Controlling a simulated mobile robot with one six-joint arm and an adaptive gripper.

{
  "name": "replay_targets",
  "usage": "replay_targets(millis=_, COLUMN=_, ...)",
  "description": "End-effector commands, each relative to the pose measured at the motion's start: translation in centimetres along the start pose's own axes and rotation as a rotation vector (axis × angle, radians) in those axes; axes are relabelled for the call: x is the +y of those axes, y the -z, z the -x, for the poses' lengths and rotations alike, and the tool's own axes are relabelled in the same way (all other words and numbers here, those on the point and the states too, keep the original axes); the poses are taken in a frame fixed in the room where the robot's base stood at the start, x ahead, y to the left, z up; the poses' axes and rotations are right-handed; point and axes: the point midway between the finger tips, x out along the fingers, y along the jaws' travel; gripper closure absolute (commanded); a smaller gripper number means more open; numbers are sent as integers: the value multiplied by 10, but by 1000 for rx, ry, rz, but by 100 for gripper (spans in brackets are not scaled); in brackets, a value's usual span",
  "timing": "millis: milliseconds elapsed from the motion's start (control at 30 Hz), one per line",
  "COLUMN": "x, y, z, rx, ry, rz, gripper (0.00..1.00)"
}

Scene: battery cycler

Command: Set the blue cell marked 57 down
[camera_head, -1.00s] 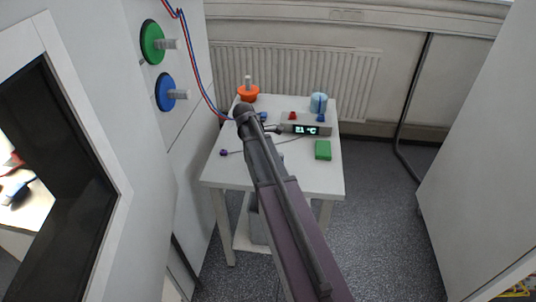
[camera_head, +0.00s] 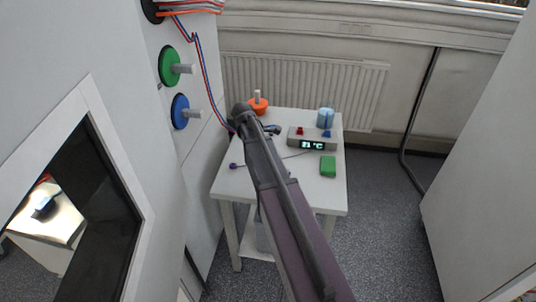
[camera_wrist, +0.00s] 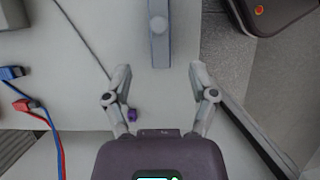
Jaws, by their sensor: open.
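My gripper (camera_wrist: 159,80) is open in the wrist view, its two fingers spread apart with nothing between the tips. Just beyond the tips, a narrow grey bar with blue long edges and a round knob (camera_wrist: 158,38) stands over the pale surface; it looks like the blue cell seen end-on. It appears apart from both fingers. No 57 is readable. In the head view my dark arm reaches over the white table (camera_head: 308,190), and its end hides what is under it, so the cell cannot be made out there.
A grey box with a lit display (camera_head: 312,145), a green block (camera_head: 328,167), a light blue cylinder (camera_head: 326,118) and an orange pot (camera_head: 257,107) are on the table. Red and blue cables (camera_head: 207,75) hang at left. The table's front right is clear.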

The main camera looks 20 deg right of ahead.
Motion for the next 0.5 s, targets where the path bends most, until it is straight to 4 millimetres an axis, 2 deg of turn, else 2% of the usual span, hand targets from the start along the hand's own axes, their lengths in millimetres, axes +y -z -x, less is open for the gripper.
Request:
replay_targets(millis=33, x=0, y=-1, z=7, rx=0, ry=0, rz=0, gripper=26)
replay_targets(millis=200, x=0, y=0, z=14, rx=0, ry=0, rz=0, gripper=26)
replay_targets(millis=500, x=0, y=0, z=16, rx=0, ry=0, rz=0, gripper=26)
